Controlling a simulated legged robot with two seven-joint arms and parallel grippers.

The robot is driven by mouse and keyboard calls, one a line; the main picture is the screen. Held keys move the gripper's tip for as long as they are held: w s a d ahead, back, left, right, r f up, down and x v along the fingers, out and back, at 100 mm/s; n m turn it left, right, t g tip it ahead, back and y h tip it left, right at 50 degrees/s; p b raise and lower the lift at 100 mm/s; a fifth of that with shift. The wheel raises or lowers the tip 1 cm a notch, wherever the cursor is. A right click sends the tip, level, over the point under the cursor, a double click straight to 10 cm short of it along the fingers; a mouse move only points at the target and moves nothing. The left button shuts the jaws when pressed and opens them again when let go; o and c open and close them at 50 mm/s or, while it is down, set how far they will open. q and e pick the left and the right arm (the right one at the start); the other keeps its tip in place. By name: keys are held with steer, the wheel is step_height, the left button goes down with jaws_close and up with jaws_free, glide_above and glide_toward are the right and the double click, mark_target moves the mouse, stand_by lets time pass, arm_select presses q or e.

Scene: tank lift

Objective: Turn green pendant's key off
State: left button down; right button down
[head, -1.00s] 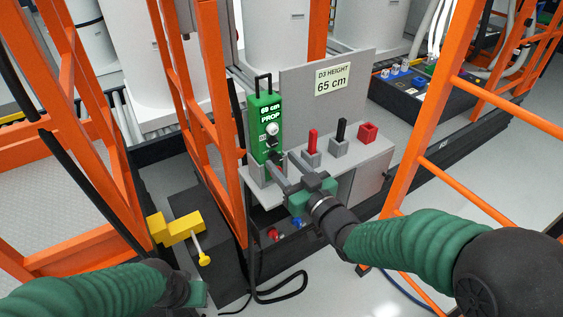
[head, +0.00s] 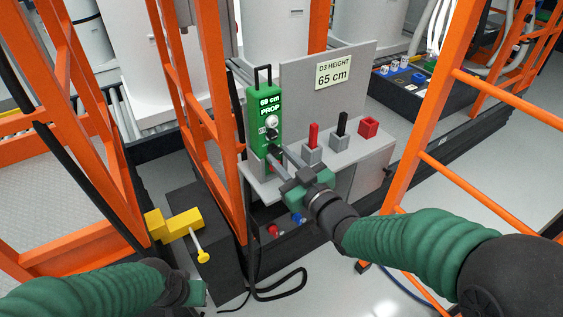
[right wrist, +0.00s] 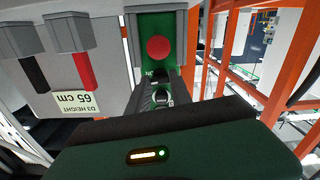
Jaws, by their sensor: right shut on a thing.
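The green pendant (head: 263,98) stands upright in a grey holder on the grey shelf, with "60 cm" and "PROP" on its face. It shows upside down in the right wrist view (right wrist: 142,45), with a red button (right wrist: 158,48). A silver knob (head: 271,121) and a dark key (head: 271,135) are on its front. My right gripper (head: 274,155) is at the pendant's lower front, its fingers shut on what looks like the key; the grip itself is partly hidden. My left gripper (head: 196,292) is at the lower left, away from the pendant, its fingers not clear.
A red switch (head: 313,135), a black switch (head: 341,124) and a red block (head: 368,127) stand right of the pendant. A "65 cm" sign (head: 333,74) is on the panel behind. Orange rails (head: 430,90) flank the shelf. A yellow block (head: 180,224) is at lower left.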

steer(key=n+b, duration=0.4)
steer(key=shift+f, duration=0.2)
steer(key=n+b, duration=0.7)
steer(key=shift+n, duration=0.4)
steer(key=n+b, duration=0.4)
steer(key=shift+r, duration=0.1)
steer(key=c, duration=1.1)
jaws_free()
steer(key=shift+c, duration=0.2)
steer(key=shift+s, duration=0.1)
